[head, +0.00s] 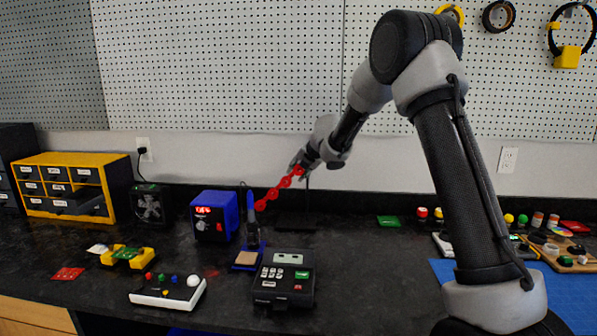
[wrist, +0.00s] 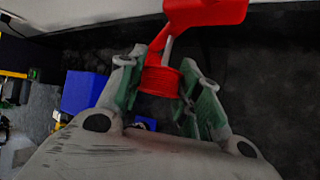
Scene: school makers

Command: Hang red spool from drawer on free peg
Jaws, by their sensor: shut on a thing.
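My gripper (head: 299,166) is raised above the back of the bench, in front of the wall. In the wrist view my gripper (wrist: 163,77) is shut on the red spool (wrist: 160,82), with a green-padded finger on each side. A wider red part reaches up beyond the fingertips, and a thin grey rod shows beside it. In the head view the red spool (head: 279,190) looks like a knobbly red length slanting down-left from the fingers. The pegboard (head: 240,60) covers the back wall; I cannot make out a free peg.
A yellow ring (head: 450,10), a black ring (head: 498,16) and a black-and-yellow item (head: 571,38) hang at upper right. A blue power supply (head: 214,215), soldering iron stand (head: 250,245) and black keypad box (head: 284,279) stand below my gripper. Small parts crowd the right.

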